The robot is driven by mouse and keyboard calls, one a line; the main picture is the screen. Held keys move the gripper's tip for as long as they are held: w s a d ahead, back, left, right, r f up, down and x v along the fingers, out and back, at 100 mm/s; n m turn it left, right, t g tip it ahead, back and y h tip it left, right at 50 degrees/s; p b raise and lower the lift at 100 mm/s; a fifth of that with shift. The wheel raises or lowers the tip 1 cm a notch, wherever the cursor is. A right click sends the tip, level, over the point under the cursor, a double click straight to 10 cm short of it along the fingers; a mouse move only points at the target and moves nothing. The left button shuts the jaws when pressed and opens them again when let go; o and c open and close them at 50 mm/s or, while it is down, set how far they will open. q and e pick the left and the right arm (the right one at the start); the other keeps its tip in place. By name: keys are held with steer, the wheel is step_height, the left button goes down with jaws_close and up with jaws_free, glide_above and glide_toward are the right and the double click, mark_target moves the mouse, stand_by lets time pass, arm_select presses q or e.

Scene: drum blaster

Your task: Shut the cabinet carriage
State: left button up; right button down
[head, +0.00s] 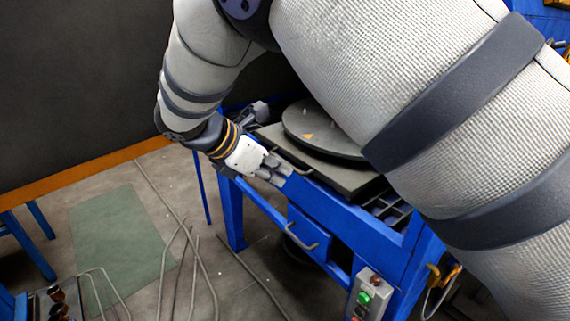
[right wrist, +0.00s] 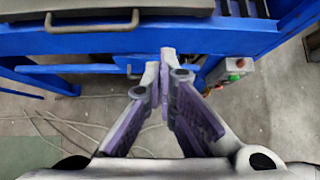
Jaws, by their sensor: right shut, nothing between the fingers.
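The blue cabinet (head: 335,205) stands in the middle of the head view. Its carriage is a dark grey slab (head: 352,180) on top, bearing a round plate (head: 318,128), and a bar handle (head: 290,160) is on its front edge. The handle also shows in the right wrist view (right wrist: 92,27), left of the fingers. My right gripper (head: 274,174) is shut and empty beside the cabinet's front, close to the handle; I cannot tell whether it touches. In the right wrist view its fingertips (right wrist: 166,62) lie over the blue front rail. My left gripper is not in view.
A lower blue drawer (head: 318,232) has its own handle (head: 300,240). A control box (head: 369,294) with buttons stands at the cabinet's front. Bent rods and a green patch (head: 122,240) lie on the floor at left. My right arm hides the cabinet's right part.

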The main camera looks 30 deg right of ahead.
mark_target(330, 171)
steer(key=d+f, duration=0.5)
steer(key=d, duration=0.4)
steer(key=shift+w, duration=0.4)
steer(key=shift+d+f, duration=0.1)
steer(key=shift+d, duration=0.1)
steer(key=d, duration=0.5)
steer(key=shift+w+d+p, duration=0.1)
steer(key=shift+w+p, duration=0.1)
steer(key=shift+p, duration=0.1)
